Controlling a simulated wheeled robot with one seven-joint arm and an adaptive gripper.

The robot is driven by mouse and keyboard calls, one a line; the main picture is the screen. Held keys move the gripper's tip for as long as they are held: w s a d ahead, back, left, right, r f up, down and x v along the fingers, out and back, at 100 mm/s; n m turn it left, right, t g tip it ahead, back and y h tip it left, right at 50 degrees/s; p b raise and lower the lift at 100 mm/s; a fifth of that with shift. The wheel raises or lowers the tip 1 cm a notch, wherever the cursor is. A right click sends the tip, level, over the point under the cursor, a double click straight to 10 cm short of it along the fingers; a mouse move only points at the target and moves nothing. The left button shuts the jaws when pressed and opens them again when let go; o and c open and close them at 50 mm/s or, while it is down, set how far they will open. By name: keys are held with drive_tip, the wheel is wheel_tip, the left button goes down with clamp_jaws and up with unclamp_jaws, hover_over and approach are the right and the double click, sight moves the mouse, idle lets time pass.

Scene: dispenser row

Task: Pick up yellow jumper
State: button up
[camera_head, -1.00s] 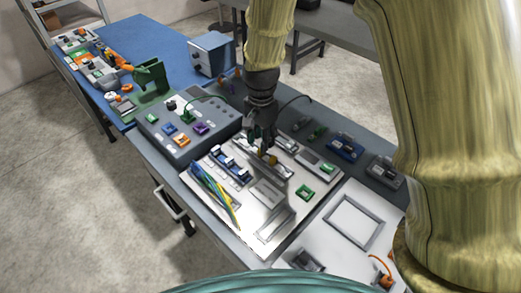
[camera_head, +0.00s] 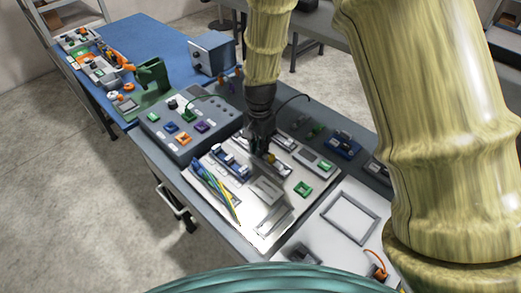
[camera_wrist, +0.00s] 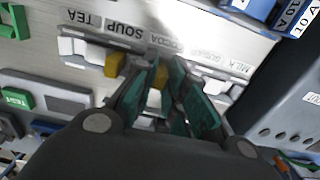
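In the wrist view, small yellow blocks show in a row on the metal panel. One yellow block (camera_wrist: 114,63) sits below the SOUP label, left of my gripper. Another yellow block (camera_wrist: 160,76) shows between the green-padded fingers of my gripper (camera_wrist: 163,70), partly hidden by them. A gap shows between the fingers, and I cannot see them pressing on the block. In the head view, my gripper (camera_head: 262,150) points down at the panel (camera_head: 262,222), with a yellow piece (camera_head: 271,158) at its fingertips. Which yellow piece is the jumper is not clear.
White blocks (camera_wrist: 92,50) stand in the same row. Yellow, green and blue wires (camera_head: 216,190) lie at the panel's left. A grey box (camera_head: 190,125) with coloured buttons stands behind it. A green block (camera_head: 302,189) sits at the panel's right, near a white framed plate (camera_head: 349,218).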

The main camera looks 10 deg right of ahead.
drive_tip(key=shift+r, duration=0.1)
drive_tip(key=shift+c, duration=0.3)
drive_tip(key=shift+r+b, duration=0.5)
drive_tip(key=shift+r, duration=0.1)
wheel_tip(320, 180, up, 2)
drive_tip(key=shift+b, duration=0.5)
drive_tip(key=s+a+b, duration=0.1)
drive_tip(key=s+a, duration=0.1)
drive_tip(key=s, duration=0.3)
drive_tip(key=s+a+r+b, duration=0.1)
drive_tip(key=s+a, duration=0.1)
drive_tip(key=s, duration=0.3)
drive_tip(key=s+a+b, duration=0.2)
drive_tip(key=s, duration=0.2)
drive_tip(key=shift+s+a+r, duration=0.25)
drive_tip(key=shift+s+r, duration=0.05)
drive_tip(key=shift+s, duration=0.1)
drive_tip(key=shift+r+p, duration=1.1)
drive_tip(key=shift+p, duration=0.1)
wheel_tip(320, 180, up, 3)
drive_tip(key=p, duration=0.3)
drive_tip(key=shift+p, duration=0.3)
drive_tip(key=shift+f, duration=0.1)
